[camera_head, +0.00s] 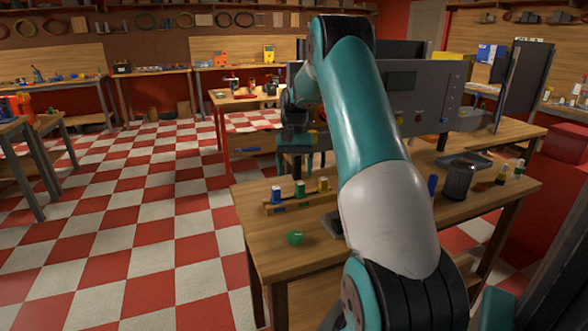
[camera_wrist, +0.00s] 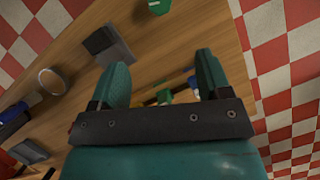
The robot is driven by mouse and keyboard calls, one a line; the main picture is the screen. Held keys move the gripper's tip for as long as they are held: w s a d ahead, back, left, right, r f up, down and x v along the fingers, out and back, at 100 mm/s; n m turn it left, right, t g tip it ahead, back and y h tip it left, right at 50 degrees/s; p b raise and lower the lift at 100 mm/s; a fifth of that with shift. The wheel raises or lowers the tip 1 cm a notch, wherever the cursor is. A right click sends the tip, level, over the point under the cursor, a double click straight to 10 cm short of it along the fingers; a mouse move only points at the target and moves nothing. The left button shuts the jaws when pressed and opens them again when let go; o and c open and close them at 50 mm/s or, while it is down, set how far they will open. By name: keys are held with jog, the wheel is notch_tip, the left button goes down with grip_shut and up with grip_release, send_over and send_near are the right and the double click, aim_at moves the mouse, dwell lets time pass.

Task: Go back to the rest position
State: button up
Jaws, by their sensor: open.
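My gripper (camera_wrist: 162,75) is open in the wrist view, its two green fingers spread wide. It is empty, with the wooden bench top below it. In the head view my arm rises and bends over the near bench (camera_head: 262,228), and the gripper end hangs above the bench's far left part. A small wooden rack (camera_head: 290,206) holds a blue piece (camera_head: 276,194), a green piece (camera_head: 300,188) and a yellow piece (camera_head: 323,184). A loose green piece (camera_head: 295,238) lies in front of it. Green and blue pieces show beyond my fingers in the wrist view.
A dark cylindrical cup (camera_head: 458,182) and small bottles (camera_head: 502,176) stand at the bench's right. A large grey panel (camera_head: 432,92) stands behind my arm. A dark block (camera_wrist: 108,44) lies left of my fingers. The checkered floor (camera_head: 150,240) to the left is clear.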

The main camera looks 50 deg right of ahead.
dwell(0.3)
jog(key=s+a+r+n+t+h, duration=0.1)
jog(key=a+r+n, duration=0.35)
jog(key=a, duration=0.95)
jog(key=a+r+n+t, duration=0.1)
jog(key=a+r+n, duration=0.35)
jog(key=a, duration=0.95)
jog(key=s+a+n+y, duration=0.1)
jog(key=s+a+n, duration=0.7)
jog(key=s+a, duration=0.8)
jog(key=s, duration=0.2)
jog(key=shift+s+n+t+y, duration=0.3)
jog(key=shift+s+t+y, duration=0.05)
jog(key=shift+t+y, duration=0.05)
